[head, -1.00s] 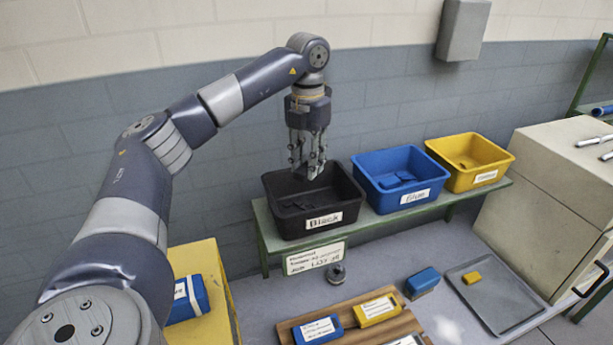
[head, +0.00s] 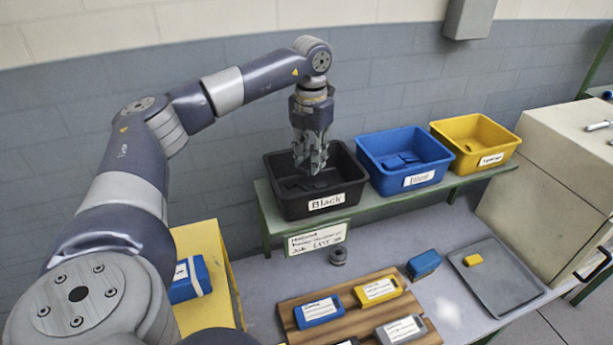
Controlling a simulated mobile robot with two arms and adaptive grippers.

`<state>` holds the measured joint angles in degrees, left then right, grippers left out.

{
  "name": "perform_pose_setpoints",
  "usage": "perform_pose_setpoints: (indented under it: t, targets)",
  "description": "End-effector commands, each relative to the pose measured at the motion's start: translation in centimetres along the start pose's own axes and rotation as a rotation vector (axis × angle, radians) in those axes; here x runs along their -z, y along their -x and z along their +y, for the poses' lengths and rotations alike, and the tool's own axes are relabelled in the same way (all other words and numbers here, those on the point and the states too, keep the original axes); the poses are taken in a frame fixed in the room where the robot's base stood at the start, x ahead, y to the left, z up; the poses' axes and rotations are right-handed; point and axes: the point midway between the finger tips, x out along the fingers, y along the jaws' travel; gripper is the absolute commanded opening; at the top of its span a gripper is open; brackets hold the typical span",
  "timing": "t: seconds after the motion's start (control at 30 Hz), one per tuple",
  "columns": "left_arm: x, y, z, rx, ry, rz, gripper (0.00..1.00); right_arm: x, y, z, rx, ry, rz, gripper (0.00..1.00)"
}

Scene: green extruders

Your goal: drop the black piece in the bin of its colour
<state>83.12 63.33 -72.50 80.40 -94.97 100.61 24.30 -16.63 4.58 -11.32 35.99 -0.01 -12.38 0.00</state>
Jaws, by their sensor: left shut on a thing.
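My left gripper (head: 312,165) points straight down with its fingertips inside the mouth of the black bin (head: 324,204), which carries a "Black" label. The gripper is shut on the black piece, which hardly stands out against the dark fingers and bin. The yellow bin (head: 488,160) stands at the far right of the row. My right gripper is out of view.
The bins stand on a green-edged shelf (head: 456,190) against the wall. Below, a wooden board (head: 369,318) holds labelled blue, yellow and grey pieces. A blue block (head: 424,264) and a grey tray (head: 518,285) with a yellow piece lie to its right. A cream cabinet (head: 550,190) stands right.

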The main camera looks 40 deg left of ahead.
Motion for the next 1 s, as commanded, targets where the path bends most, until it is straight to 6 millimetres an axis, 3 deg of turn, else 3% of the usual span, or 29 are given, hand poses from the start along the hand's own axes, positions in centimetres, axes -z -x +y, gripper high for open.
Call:
perform_pose_setpoints:
  t: [0.13,0.17,0.23,0.27,0.43,0.67,0.77,1.0]
  targets:
    - [0.0,0.0,0.0,0.000,0.000,0.000,0.03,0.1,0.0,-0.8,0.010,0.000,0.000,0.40]
    - [0.0,0.0,0.0,0.000,0.000,0.000,0.30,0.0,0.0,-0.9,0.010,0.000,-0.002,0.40]
    - [0.0,0.0,0.0,0.000,0.000,0.000,0.46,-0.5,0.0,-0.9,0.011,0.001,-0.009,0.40]
    - [0.0,0.0,0.0,0.000,0.000,0.000,0.49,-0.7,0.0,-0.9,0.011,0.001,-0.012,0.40]
    - [0.0,0.0,0.0,0.000,0.000,0.000,0.49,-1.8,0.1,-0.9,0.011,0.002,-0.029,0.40]
    - [0.0,0.5,0.0,0.000,0.000,-0.001,0.49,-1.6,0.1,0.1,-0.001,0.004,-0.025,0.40]
    - [-0.1,1.8,0.0,0.001,0.001,-0.002,0.49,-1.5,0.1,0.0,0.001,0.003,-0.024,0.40]
    - [-0.2,7.1,0.0,0.002,0.000,-0.005,0.49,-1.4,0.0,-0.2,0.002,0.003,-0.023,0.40]
